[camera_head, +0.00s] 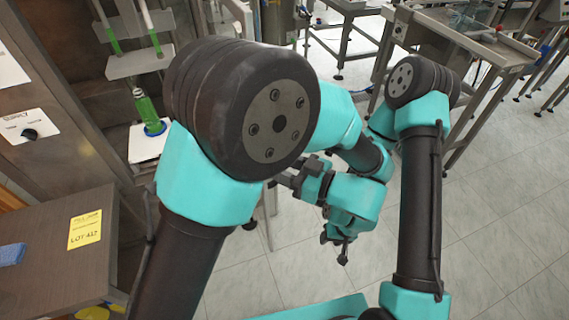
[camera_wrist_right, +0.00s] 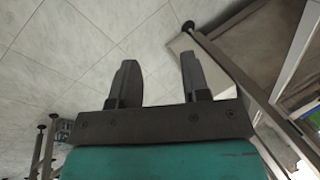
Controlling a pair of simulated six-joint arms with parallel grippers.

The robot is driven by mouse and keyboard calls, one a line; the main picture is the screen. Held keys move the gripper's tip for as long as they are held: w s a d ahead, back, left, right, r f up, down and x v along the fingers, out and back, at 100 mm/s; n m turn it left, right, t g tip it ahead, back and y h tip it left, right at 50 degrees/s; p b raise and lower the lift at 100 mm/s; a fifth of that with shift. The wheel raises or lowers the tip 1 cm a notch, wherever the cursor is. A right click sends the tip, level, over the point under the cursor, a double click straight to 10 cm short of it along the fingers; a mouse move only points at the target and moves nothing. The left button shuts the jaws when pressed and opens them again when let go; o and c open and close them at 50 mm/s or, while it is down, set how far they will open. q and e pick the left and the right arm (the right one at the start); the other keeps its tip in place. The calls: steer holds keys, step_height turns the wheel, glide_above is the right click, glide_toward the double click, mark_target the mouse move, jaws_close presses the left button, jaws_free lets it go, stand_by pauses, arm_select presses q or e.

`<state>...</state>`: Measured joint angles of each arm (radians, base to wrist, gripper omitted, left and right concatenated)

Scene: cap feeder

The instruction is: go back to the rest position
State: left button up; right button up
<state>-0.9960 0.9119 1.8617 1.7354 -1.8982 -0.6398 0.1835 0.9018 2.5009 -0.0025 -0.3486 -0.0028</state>
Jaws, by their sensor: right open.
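My right gripper (camera_head: 335,248) hangs over the tiled floor in the middle of the head view, its fingers pointing down. In the right wrist view my right gripper (camera_wrist_right: 157,75) has its two dark fingers apart, with nothing between them and only floor behind. What looks like my left gripper (camera_head: 283,180) shows as a small dark part just right of my big left shoulder joint. It is mostly hidden, so its jaws cannot be made out. Both arms are folded in front of the head camera.
A green bottle (camera_head: 149,111) stands in a blue ring on a white plate (camera_head: 144,146) at the cabinet. A dark table (camera_head: 50,240) with a yellow note (camera_head: 85,230) is at lower left. A metal-framed table (camera_head: 470,45) stands at upper right. The floor (camera_head: 500,220) at right is clear.

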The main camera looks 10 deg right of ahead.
arm_select(q)
steer(key=shift+m+t+h, duration=0.4)
steer(key=shift+t+h, duration=0.1)
steer(key=shift+t, duration=0.3)
steer(key=s+d, duration=0.1)
steer(key=d, duration=0.1)
steer(key=s+d+r, duration=0.1)
steer(key=s+d, duration=0.1)
steer(key=shift+s+d, duration=0.1)
steer(key=x, duration=0.8)
steer(key=shift+r, duration=0.15)
